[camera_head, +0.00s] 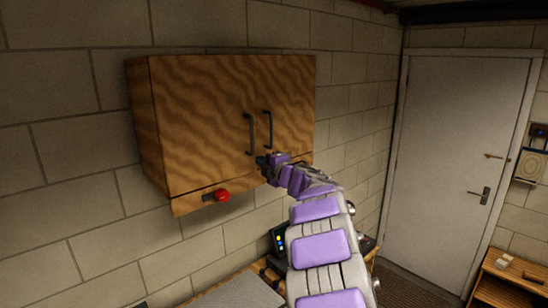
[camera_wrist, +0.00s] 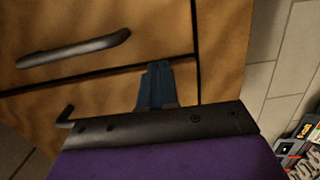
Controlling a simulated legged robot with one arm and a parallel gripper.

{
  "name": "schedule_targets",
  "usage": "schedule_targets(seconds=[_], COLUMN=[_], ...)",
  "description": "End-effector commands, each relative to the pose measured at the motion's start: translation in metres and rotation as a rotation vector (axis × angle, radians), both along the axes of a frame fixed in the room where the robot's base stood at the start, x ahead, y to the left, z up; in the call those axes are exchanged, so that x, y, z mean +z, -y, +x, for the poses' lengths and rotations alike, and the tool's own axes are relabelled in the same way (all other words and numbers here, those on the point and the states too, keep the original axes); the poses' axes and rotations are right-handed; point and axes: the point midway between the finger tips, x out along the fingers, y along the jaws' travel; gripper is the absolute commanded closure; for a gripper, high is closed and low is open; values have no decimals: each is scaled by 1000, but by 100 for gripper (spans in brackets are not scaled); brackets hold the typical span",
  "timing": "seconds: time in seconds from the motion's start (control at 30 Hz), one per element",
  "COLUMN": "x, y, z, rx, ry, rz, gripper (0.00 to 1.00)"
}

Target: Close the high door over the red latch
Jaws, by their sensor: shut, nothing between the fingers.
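A wooden wall cabinet has two high doors with dark vertical handles. The left door (camera_head: 200,120) is above the red latch (camera_head: 222,196), which sits on the cabinet's bottom strip. Both doors look flush with the cabinet front. My gripper (camera_head: 262,161) is at the lower edge of the doors, just below the handles and near the seam between them. In the wrist view its blue fingers (camera_wrist: 155,85) are together and empty, in front of the wood beside the seam. Whether they touch it, I cannot tell. One handle (camera_wrist: 75,48) shows whole there; the other is mostly hidden.
A workbench (camera_head: 240,292) with dark equipment (camera_head: 278,241) stands below the cabinet, partly hidden by my arm. A white room door (camera_head: 455,140) is to the right, with a low wooden table (camera_head: 515,277) beside it. The brick wall below the cabinet is bare.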

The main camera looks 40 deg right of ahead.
Motion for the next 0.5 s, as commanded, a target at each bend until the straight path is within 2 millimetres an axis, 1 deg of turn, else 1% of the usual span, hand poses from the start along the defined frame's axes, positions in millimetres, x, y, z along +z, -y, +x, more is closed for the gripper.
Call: schedule_targets(seconds=[0.03, 0.13, 0.37, 0.5], x=[5, 4, -4, -6], y=[-5, -4, 18, 28], z=[4, 8, 17, 17], rx=[2, 0, 2, -3], ry=[0, 0, 3, 4], rz=[-1, -3, 11, 17], gripper=[100, 100, 100, 100])
